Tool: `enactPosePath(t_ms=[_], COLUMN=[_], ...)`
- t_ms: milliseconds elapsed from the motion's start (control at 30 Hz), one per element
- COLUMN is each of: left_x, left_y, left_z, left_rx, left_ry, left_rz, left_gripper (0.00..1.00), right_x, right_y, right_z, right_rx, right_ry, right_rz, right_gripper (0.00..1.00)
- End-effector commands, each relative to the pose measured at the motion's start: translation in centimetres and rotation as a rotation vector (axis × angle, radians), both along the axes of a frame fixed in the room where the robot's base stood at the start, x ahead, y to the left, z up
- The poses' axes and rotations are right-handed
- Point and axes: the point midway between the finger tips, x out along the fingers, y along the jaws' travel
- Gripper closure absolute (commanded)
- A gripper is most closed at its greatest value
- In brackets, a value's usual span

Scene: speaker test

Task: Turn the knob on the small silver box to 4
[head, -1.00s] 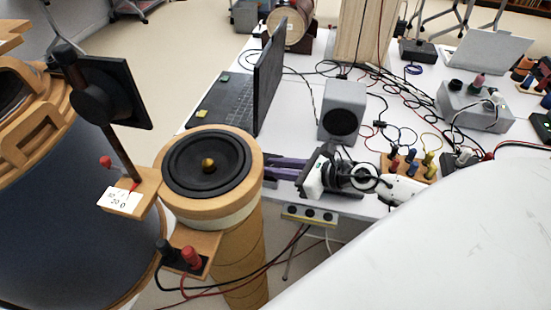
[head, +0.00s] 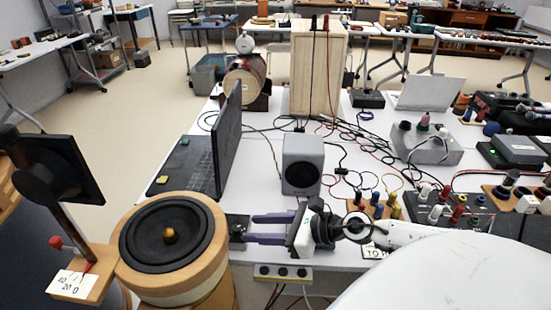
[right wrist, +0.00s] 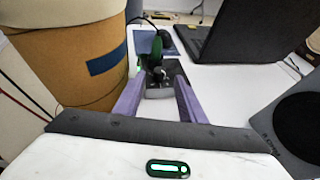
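In the right wrist view a small box (right wrist: 160,94) with a silver front, a dark top and a black knob (right wrist: 158,73) stands between and just beyond my right gripper's fingers. I cannot read any marks on it. In the head view a small dark-topped thing (head: 237,224) at the fingertips seems to be this box, partly hidden by the round speaker. My right gripper (head: 251,228) is open, its two purple fingers apart and pointing left at the table's near edge. Its fingers also show in the right wrist view (right wrist: 159,84). I cannot tell whether they touch the box. My left gripper is not in view.
A round speaker on a column (head: 168,238) stands close left of the gripper. A laptop (head: 215,150) and grey speaker (head: 302,166) stand behind. A larger grey box (head: 428,148) with knobs and cables is at the right. A power strip (head: 283,272) hangs below the table edge.

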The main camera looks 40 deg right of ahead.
Motion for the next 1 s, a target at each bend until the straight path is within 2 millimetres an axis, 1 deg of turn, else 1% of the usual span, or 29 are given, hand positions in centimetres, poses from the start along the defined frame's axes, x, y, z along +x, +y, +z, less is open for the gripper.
enactPosePath(t_ms=[33, 100, 300, 400, 567, 1000], left_x=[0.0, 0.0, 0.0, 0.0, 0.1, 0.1], left_y=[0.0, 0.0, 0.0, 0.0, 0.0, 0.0], left_z=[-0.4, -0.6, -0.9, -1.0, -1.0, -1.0], left_rx=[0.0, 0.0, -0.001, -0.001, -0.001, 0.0], left_ry=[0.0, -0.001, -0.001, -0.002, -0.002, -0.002], left_rz=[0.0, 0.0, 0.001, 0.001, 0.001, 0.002], left_gripper=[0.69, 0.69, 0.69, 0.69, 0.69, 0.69], right_x=[-0.8, -1.6, -3.5, -4.0, -4.4, -4.3], right_y=[-0.3, -0.7, -1.6, -1.9, -2.0, -2.1], right_z=[0.0, 0.4, 1.4, 1.7, 2.0, 2.0], right_rx=[0.0, 0.001, 0.001, 0.002, 0.0, 0.0], right_ry=[0.003, 0.004, 0.001, 0.001, -0.001, -0.001], right_rz=[0.001, 0.0, -0.002, -0.001, 0.0, 0.0], right_gripper=[0.63, 0.63, 0.63, 0.63, 0.63, 0.63])
